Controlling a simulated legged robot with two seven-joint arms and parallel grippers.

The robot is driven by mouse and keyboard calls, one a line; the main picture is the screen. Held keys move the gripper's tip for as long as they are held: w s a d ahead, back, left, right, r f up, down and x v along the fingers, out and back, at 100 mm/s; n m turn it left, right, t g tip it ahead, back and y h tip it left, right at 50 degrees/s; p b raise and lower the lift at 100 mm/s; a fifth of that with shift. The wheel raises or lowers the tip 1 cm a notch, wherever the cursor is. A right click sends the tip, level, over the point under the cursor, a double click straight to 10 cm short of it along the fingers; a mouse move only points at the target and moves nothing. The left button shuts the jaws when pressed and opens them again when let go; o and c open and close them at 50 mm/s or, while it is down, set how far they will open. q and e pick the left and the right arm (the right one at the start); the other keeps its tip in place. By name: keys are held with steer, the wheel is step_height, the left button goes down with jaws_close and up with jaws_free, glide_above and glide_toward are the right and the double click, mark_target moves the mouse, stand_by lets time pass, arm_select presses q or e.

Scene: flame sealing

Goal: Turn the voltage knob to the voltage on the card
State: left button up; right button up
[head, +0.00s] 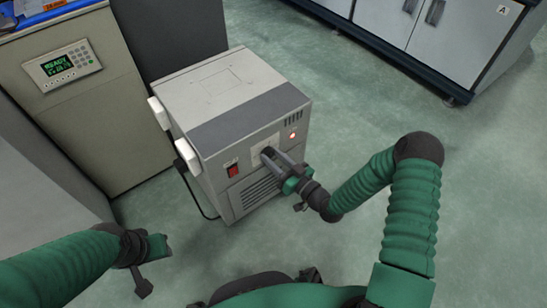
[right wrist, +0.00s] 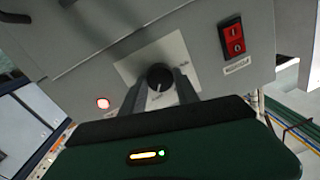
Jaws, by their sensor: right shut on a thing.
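The voltage knob (right wrist: 159,77) is black and round with a pale pointer line. It sits on a light label plate (right wrist: 181,52) on the front of a grey box unit (head: 215,140). My right gripper (head: 268,153) is at this front panel, and in the right wrist view its two fingers (right wrist: 160,95) are shut on the knob from either side. The plate's lettering is too small to read. My left gripper (head: 150,262) is low at the left, away from the unit; its jaws are unclear. I cannot make out a voltage card.
A red rocker switch (head: 233,170) and a lit red lamp (head: 292,135) are on the same panel. A beige cabinet with a green "READY" display (head: 58,65) stands at the left. White cabinets (head: 440,40) stand at the back right. The green floor at right is clear.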

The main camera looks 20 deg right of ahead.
jaws_close()
steer(key=shift+n+p, duration=1)
steer(key=shift+p, duration=0.05)
steer(key=o, duration=0.9)
jaws_free()
steer(key=shift+o, duration=0.3)
steer(key=p+v, duration=0.7)
steer(key=v, duration=1)
